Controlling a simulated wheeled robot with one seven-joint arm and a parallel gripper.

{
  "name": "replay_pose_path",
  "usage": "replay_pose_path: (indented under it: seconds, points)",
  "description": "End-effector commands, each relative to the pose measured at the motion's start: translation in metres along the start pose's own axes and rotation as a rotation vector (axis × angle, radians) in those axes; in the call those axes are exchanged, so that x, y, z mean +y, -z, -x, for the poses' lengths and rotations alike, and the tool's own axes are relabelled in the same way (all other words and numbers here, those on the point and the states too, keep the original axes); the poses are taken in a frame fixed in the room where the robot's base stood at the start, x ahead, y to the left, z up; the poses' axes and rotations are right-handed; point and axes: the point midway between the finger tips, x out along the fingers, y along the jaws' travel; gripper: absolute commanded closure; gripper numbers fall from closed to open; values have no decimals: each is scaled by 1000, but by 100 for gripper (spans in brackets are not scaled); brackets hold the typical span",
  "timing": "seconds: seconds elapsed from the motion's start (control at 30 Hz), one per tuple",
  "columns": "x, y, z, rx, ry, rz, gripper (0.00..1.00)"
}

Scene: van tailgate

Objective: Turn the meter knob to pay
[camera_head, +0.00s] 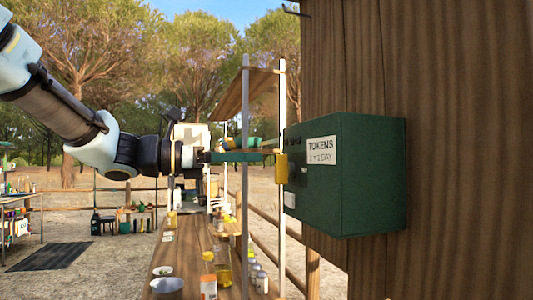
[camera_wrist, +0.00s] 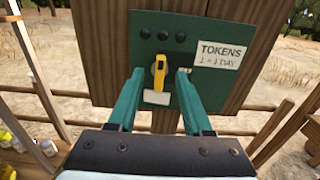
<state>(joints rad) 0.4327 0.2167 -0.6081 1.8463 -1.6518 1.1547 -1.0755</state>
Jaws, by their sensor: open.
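The meter is a green box (camera_head: 365,175) fixed to a wooden post, with a "TOKENS" label (camera_head: 321,150) on its face. Its yellow knob (camera_wrist: 159,75) shows in the wrist view as an upright bar, and in the head view as a yellow piece (camera_head: 281,168) on the face's left side. My gripper (camera_wrist: 156,88) is open, with one green finger on each side of the knob in the wrist view. In the head view the fingers (camera_head: 245,156) point at the meter face, with a small gap to the knob. I see no contact.
The wooden post (camera_head: 440,120) fills the right side. Below the arm is a long wooden counter (camera_head: 190,265) with bottles, jars and a bowl (camera_head: 167,288). Thin metal uprights (camera_head: 245,200) stand close to my gripper. A rail fence is behind.

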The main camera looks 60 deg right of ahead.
Motion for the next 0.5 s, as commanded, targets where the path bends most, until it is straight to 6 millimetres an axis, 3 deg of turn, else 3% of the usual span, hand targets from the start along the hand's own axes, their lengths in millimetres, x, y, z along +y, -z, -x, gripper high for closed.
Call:
replay_pose_path:
  seconds: [0.23, 0.5]
  points:
    - [-1, -3, -43, 0, 3, 1, 50]
    - [0, 0, -61, 1, -1, -1, 50]
